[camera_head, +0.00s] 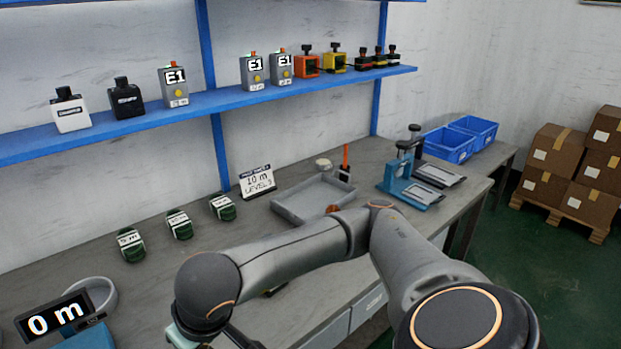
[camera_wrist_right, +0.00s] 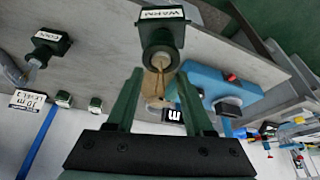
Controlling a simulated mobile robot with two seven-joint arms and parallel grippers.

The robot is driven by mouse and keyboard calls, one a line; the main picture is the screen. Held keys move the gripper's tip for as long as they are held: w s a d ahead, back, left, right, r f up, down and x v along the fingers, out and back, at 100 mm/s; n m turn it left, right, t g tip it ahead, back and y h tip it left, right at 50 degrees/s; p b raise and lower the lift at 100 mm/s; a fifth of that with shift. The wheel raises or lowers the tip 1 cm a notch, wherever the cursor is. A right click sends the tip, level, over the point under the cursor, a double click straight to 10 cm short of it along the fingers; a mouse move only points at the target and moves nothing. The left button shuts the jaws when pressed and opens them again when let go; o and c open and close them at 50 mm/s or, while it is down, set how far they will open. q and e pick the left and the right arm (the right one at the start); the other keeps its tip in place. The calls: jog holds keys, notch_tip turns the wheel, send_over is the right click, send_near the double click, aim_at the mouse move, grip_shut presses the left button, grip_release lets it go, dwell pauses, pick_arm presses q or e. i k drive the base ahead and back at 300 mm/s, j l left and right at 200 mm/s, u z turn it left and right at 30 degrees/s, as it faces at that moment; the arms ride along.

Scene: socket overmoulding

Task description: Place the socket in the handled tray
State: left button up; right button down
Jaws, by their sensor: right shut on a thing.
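My right gripper (camera_wrist_right: 160,76) is shut on a dark green socket (camera_wrist_right: 162,38) with a white label. The socket sits at the fingertips in the wrist view, with a brownish tail between the green fingers. In the head view the right gripper is at the bottom left, mostly cut off, and its socket cannot be made out. A shallow grey tray (camera_head: 287,211) stands on the bench, right of the sign and well away from the gripper; its handle cannot be made out. A second labelled green socket (camera_wrist_right: 50,42) lies at the upper left of the wrist view. My left gripper is out of view.
Several green labelled pieces (camera_head: 180,225) stand in a row on the bench. A blue device with a "0 m" display (camera_head: 55,317) and a round grey dish (camera_head: 103,293) are at lower left. Blue clamps (camera_head: 410,190) and blue bins (camera_head: 450,145) are right. My arm hides the front bench.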

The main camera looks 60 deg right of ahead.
aim_at(296, 206)
jog(key=l, duration=0.5)
jog(key=k+l+u, duration=0.15)
jog(key=l, duration=0.8)
jog(key=k+l+u, duration=0.15)
jog(key=l, duration=0.35)
jog(key=k+l, duration=0.1)
jog(key=l, duration=0.35)
jog(key=k+l+u, duration=0.1)
jog(key=l, duration=0.4)
